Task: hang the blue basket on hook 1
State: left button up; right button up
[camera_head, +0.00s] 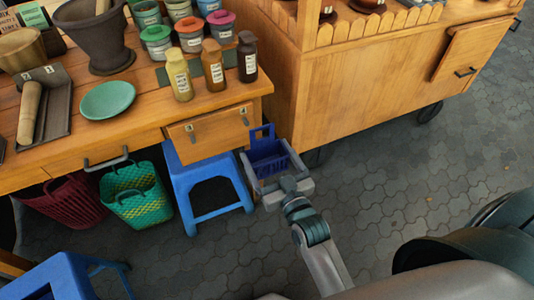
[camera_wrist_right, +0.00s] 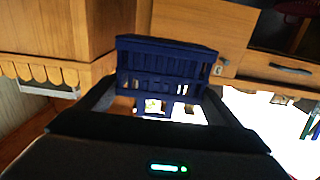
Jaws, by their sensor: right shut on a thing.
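The small blue basket (camera_head: 268,158) with a raised handle is held just right of the wooden table's front corner. My right gripper (camera_head: 272,178) is shut on it, a grey finger on each side. The right wrist view shows the basket (camera_wrist_right: 167,62) between the dark fingers (camera_wrist_right: 160,100). Two small hooks are on the table's front panel: a left hook (camera_head: 190,131) and a right hook (camera_head: 244,117), nearer the basket. Their number labels are too small to read. The basket appears apart from both hooks. My left gripper is not in view.
A blue stool (camera_head: 208,180) stands below the hook panel, close left of the basket. A green basket (camera_head: 135,195) and a dark red basket (camera_head: 65,203) are under the table. A wooden cart (camera_head: 365,85) stands behind right. Paved floor (camera_head: 410,175) is open at right.

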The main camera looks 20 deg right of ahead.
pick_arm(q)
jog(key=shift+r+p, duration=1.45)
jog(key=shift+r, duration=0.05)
pick_arm(e)
jog(key=s, duration=0.9)
jog(key=shift+s+d, duration=0.15)
jog(key=shift+s, duration=0.15)
pick_arm(q)
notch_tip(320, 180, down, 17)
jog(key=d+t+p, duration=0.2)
jog(key=p, duration=0.2)
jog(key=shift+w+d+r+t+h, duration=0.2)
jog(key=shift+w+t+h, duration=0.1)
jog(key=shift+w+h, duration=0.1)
pick_arm(e)
notch_tip(320, 180, up, 18)
jog(key=w, duration=0.2)
jog(key=shift+w+d+h, duration=0.25)
jog(key=shift+w+h, duration=0.05)
jog(key=shift+w, duration=0.1)
